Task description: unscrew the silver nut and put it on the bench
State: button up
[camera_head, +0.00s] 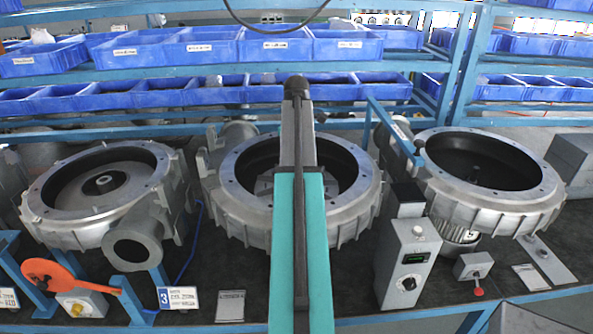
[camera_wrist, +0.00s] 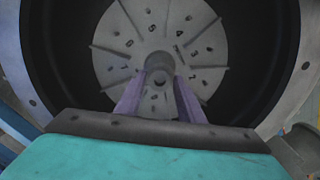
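In the wrist view, my gripper (camera_wrist: 161,84) has its two fingers spread apart over the middle of a finned grey disc (camera_wrist: 115,32) inside the dark round housing. The silver nut cannot be told apart clearly from the grey hub and shaft end (camera_wrist: 160,77) at the disc's centre. This shaft end shows between the fingertips with a little room on both sides. Contact is not visible. In the head view, my arm covers the middle of the centre blower housing (camera_head: 233,215), so the gripper and hub are hidden there.
Other blower housings stand at left (camera_head: 60,228) and right (camera_head: 500,207). A grey control box (camera_head: 405,262), a small switch box (camera_head: 473,267) and an orange paddle (camera_head: 55,272) lie along the front of the dark bench (camera_head: 345,298). Blue bins (camera_head: 275,46) fill the shelves behind.

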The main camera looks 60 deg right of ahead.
jog(key=shift+m, duration=2.1)
jog(key=c, duration=0.8)
jog(key=shift+n, duration=0.3)
jog(key=n, duration=1.8)
jog(key=shift+n, duration=3.4)
